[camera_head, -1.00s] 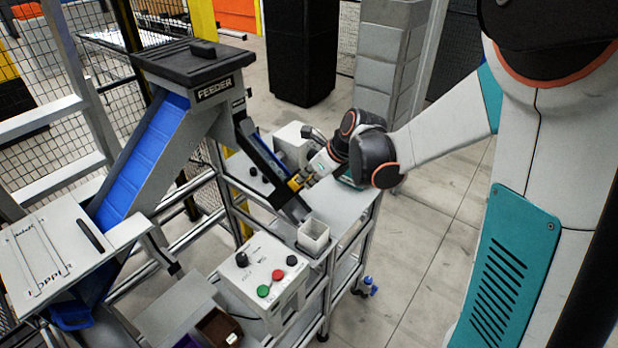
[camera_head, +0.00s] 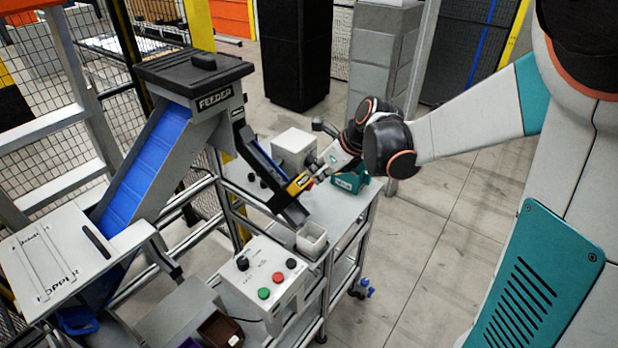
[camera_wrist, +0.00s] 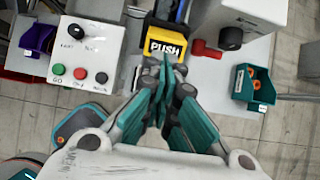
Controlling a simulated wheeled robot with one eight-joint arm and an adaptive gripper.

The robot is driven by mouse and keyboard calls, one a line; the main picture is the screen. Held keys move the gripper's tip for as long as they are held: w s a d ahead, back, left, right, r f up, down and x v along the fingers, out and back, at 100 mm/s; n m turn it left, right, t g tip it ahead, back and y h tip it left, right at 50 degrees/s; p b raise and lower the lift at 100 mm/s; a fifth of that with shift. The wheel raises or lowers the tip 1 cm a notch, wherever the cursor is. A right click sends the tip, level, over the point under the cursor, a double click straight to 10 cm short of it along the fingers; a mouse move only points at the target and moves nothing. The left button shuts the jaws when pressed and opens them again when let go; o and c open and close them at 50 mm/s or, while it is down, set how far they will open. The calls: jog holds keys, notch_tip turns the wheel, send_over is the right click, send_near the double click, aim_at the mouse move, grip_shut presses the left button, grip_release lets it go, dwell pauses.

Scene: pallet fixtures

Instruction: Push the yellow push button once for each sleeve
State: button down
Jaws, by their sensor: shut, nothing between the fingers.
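The yellow push button (camera_wrist: 166,44), labelled PUSH, sits at the lower end of the dark chute in the wrist view. It also shows in the head view (camera_head: 298,184). My gripper (camera_wrist: 165,62) has its teal fingers together and empty. Its tips are just in front of the button's lower edge in the wrist view; I cannot tell whether they touch. In the head view my gripper (camera_head: 317,174) is right beside the button. A teal bin (camera_wrist: 243,88) holds small orange round parts; I cannot tell whether these are sleeves.
A control box (camera_head: 262,280) with red, green and black controls stands in front. The feeder (camera_head: 195,70) and blue conveyor (camera_head: 147,165) rise at left. A red part (camera_wrist: 206,49) lies right of the button.

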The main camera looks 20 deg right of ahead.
jog(key=v, duration=0.7)
jog(key=shift+w+p, duration=0.15)
jog(key=shift+p, duration=0.15)
jog(key=shift+d, duration=0.2)
